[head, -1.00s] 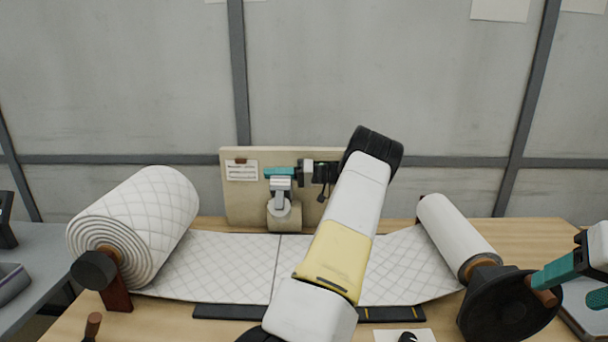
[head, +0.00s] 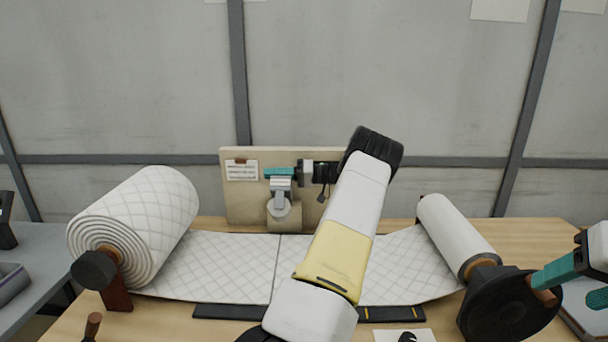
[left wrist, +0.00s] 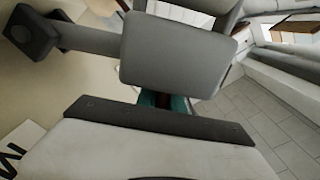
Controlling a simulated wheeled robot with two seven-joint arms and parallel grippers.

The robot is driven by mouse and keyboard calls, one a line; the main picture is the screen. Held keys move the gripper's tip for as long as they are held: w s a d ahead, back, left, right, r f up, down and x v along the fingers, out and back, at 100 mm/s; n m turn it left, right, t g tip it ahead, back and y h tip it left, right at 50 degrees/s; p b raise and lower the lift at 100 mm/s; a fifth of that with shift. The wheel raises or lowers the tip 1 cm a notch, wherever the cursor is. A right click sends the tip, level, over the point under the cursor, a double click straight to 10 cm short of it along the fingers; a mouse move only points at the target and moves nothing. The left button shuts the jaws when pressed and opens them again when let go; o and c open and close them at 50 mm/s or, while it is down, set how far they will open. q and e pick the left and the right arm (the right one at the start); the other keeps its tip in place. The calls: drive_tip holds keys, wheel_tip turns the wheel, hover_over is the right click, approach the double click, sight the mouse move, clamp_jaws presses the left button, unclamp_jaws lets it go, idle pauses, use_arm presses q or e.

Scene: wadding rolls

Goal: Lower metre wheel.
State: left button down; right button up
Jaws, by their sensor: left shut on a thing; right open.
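The metre wheel (head: 280,208) is a small pale wheel on a grey bracket at the wooden backboard (head: 240,203), above the quilted wadding sheet. My left gripper (head: 280,173) has its teal fingers shut at the top of this bracket. In the left wrist view, a grey block (left wrist: 180,50) fills the middle, with a bit of teal finger (left wrist: 178,102) below it; the grip itself is mostly hidden. Whether the wheel touches the wadding (head: 215,262) is unclear. My right gripper (head: 568,285) is open at the wooden crank handle (head: 544,297) of the black disc.
A large quilted roll (head: 140,220) stands at the left and a narrower white roll (head: 455,235) at the right. The black disc (head: 505,310) sits at the front right. A dark strip (head: 240,312) lies along the sheet's front. My left arm crosses above the middle of the table.

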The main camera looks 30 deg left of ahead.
sight(272, 195)
use_arm(q)
drive_tip(key=shift+d, duration=0.1)
idle(0.3)
drive_tip(key=shift+s+d+f+n, duration=0.25)
drive_tip(key=shift+s+n, duration=0.2)
drive_tip(key=shift+n, duration=0.05)
drive_tip(key=shift+s+d+f+n, duration=0.2)
drive_tip(key=shift+s+d+n, duration=0.05)
drive_tip(key=shift+s+n, duration=0.25)
drive_tip(key=s+f+n, duration=0.1)
drive_tip(key=s+d+f+n, duration=0.1)
drive_tip(key=n, duration=0.1)
drive_tip(key=s+d+f+n, duration=0.1)
drive_tip(key=n, duration=0.1)
drive_tip(key=shift+s+f, duration=0.2)
drive_tip(key=shift+f, duration=0.15)
drive_tip(key=shift+s+d+f+n, duration=0.1)
drive_tip(key=shift+s+f+n, duration=0.25)
drive_tip(key=shift+f+n, duration=0.3)
drive_tip(key=shift+s+d+f+n, duration=0.1)
drive_tip(key=shift+f+n, duration=0.05)
drive_tip(key=shift+n, duration=0.1)
drive_tip(key=shift+s+d+f, duration=0.1)
drive_tip(key=shift+s+f, duration=0.15)
drive_tip(key=shift+f, duration=0.45)
drive_tip(key=c, duration=1.4)
unclamp_jaws()
drive_tip(key=shift+c, duration=0.2)
